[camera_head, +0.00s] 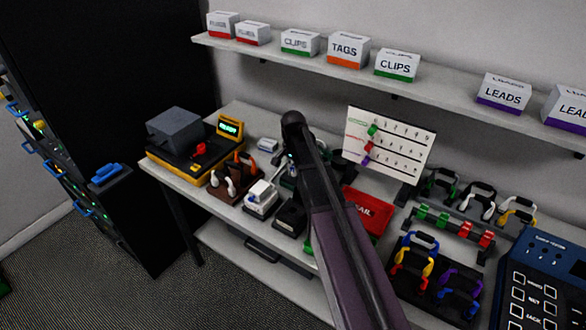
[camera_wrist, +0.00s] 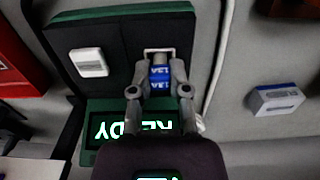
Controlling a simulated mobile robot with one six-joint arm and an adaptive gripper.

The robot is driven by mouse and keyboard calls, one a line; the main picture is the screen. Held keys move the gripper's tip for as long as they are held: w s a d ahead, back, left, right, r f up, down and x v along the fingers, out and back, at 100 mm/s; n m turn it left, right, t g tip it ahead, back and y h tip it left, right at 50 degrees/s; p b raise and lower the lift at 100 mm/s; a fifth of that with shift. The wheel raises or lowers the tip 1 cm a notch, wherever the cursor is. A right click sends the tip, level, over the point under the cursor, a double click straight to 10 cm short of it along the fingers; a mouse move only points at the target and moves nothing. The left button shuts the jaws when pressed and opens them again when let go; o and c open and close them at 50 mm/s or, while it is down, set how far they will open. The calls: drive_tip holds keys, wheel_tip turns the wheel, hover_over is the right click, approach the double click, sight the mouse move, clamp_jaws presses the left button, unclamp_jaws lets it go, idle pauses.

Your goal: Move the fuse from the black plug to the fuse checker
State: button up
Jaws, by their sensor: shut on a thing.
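In the wrist view, my gripper (camera_wrist: 160,82) is shut on a blue fuse (camera_wrist: 160,72) with pale "13A" lettering. The fuse is at a pale-framed slot (camera_wrist: 160,51) in a dark device with a green edge, which looks like the fuse checker (camera_wrist: 122,62). How far it sits in the slot cannot be told. The checker's green display (camera_wrist: 105,128) reads "READY", upside down here. In the head view my arm covers most of the checker and the fuse. A black block, possibly the black plug (camera_head: 290,216), stands nearer the front edge.
A white plug (camera_head: 262,197) stands left of the black block. A red FAIL tray (camera_head: 367,211) lies right of my arm. A small white-and-blue box (camera_head: 267,145) is behind, left of the checker. A yellow-and-black machine (camera_head: 200,150) fills the bench's left end; cable racks stand right.

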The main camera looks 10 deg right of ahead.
drive_tip(key=shift+a, duration=0.1)
idle(0.3)
drive_tip(key=o, duration=0.9)
drive_tip(key=shift+c, duration=0.2)
drive_tip(key=o, duration=0.5)
drive_tip(key=shift+r+p, duration=4)
drive_tip(key=shift+p, duration=0.05)
drive_tip(key=shift+s, duration=0.1)
drive_tip(key=s+n, duration=0.3)
drive_tip(key=s, duration=0.4)
drive_tip(key=s+n, duration=0.3)
drive_tip(key=s, duration=0.4)
drive_tip(key=s+n, duration=0.3)
drive_tip(key=s, duration=0.5)
